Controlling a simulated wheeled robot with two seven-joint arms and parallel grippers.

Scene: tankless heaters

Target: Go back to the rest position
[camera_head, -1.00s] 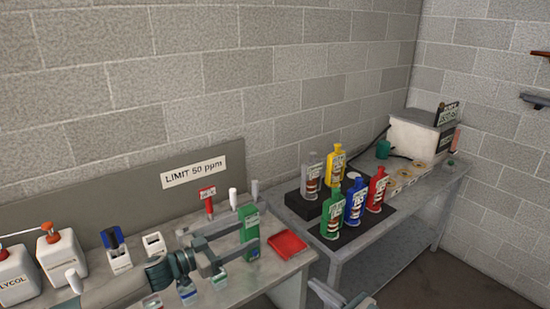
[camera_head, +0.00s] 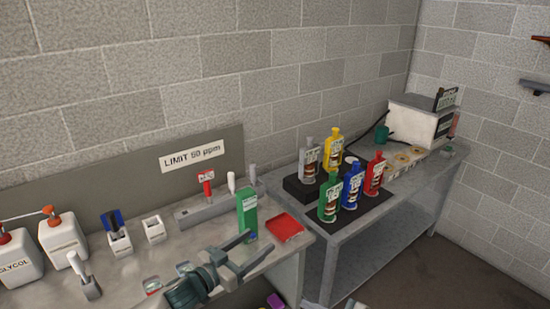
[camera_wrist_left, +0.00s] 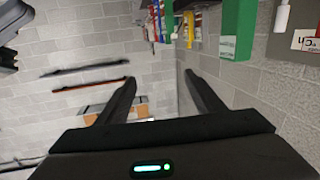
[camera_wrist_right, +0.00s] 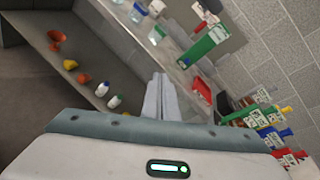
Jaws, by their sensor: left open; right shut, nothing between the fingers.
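My left gripper (camera_head: 260,241) is open and empty above the front of the left bench, in front of the green box (camera_head: 247,213). Its spread fingers also show in the left wrist view (camera_wrist_left: 160,82), with nothing between them. The green box stands upright on the bench, left of the red tray (camera_head: 284,227), apart from the fingers. It shows at the top of the left wrist view (camera_wrist_left: 237,25). My right gripper shows in the right wrist view (camera_wrist_right: 160,95), its fingers shut together and empty, in front of the bench.
White jugs (camera_head: 64,238) stand at the bench's left. Several bottles, such as the blue one (camera_head: 352,187), stand on the right table beside a white machine (camera_head: 418,125). Small items, including an orange funnel (camera_wrist_right: 57,40), lie on a lower shelf. Floor in front of the right table is clear.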

